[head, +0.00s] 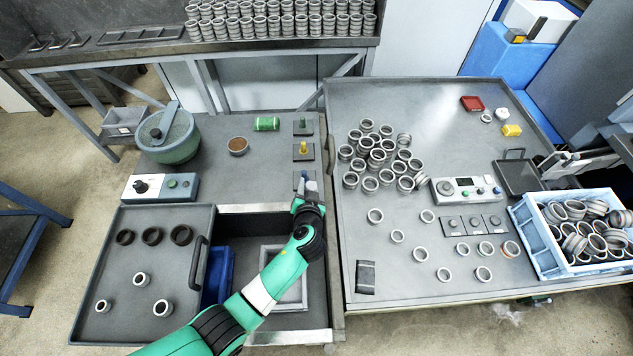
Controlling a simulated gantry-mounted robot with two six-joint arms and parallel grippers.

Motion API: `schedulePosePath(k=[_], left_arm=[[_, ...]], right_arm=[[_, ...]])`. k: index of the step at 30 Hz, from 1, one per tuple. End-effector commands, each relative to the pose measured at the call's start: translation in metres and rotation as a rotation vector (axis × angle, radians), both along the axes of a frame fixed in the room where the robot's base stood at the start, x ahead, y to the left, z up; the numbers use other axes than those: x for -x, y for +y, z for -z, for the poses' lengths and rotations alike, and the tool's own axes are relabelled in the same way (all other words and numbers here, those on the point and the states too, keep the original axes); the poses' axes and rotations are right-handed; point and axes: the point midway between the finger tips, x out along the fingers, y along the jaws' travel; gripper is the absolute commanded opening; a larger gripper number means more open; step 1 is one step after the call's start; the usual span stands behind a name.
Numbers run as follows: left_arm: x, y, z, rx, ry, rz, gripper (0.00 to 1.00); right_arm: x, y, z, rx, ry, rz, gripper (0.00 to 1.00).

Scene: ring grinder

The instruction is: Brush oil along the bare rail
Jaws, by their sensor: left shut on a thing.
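My left gripper (307,190) comes up from the bottom and is shut on a small blue-topped tool (311,186) at the nearest of three small dark stands. Whether the tool still rests in its stand cannot be told, and its lower part is hidden by the gripper. A pale bare rail (255,208) runs along the back edge of the open bay, just below and left of the gripper. A second pale rail (290,338) runs along the bay's front edge, partly behind my arm.
A sliding tray (120,265) with several rings lies left of the bay. A green lidded pot (180,148), a brown-filled bowl (238,145) and a green cylinder (266,124) stand behind. The right table (400,280) holds many rings and a control box (465,190).

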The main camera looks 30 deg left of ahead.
Motion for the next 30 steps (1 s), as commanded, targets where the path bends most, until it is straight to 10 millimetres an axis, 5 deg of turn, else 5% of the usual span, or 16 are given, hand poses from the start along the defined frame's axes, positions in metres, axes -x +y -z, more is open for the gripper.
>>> schedulePosePath(k=[30], left_arm=[[0.035, 0.046, -0.003, 0.001, 0.000, -0.002, 0.00]], right_arm=[[0.000, 0.000, -0.027, 0.000, 0.000, 0.000, 0.50]])
